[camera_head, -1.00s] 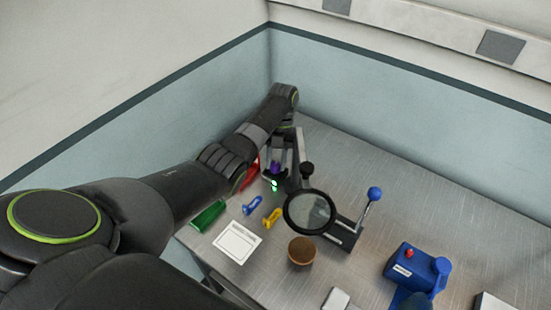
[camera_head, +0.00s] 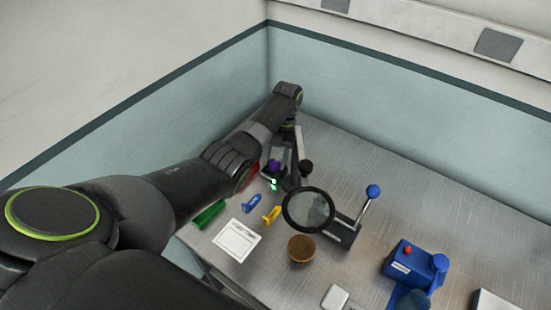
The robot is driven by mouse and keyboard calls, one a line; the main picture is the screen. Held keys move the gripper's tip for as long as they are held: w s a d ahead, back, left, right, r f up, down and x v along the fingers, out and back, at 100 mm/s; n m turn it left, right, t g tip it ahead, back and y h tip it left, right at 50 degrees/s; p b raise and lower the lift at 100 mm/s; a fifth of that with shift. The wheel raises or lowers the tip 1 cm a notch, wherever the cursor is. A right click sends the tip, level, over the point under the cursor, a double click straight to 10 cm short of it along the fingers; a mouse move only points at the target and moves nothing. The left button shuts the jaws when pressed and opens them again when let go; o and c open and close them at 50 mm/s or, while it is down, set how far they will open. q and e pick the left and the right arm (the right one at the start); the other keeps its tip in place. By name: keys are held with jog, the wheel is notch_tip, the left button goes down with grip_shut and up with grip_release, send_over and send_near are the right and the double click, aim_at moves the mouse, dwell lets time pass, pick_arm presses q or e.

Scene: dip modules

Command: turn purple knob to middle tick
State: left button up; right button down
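The purple knob (camera_head: 275,166) shows as a small purple patch at the back left of the metal table, with small green lights (camera_head: 273,183) just in front of it. My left arm reaches in from the left, and my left gripper (camera_head: 284,162) is down at the knob. The gripper and wrist partly hide the knob and its base. I cannot tell whether the fingers touch the knob or how wide they are. The tick marks are too small or hidden to make out. My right gripper is not in view.
Close by are a black-rimmed magnifier (camera_head: 308,210), a yellow piece (camera_head: 271,215), a small blue piece (camera_head: 252,203), a green block (camera_head: 209,214) and a white card (camera_head: 236,240). A brown round piece (camera_head: 301,248), blue-knobbed lever (camera_head: 373,192) and blue box (camera_head: 415,265) stand further right.

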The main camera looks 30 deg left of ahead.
pick_arm(q)
jog(key=shift+o, duration=1.2)
jog(key=p+v, duration=0.2)
jog(key=v, duration=1.5)
jog(key=shift+w+a+r, duration=0.1)
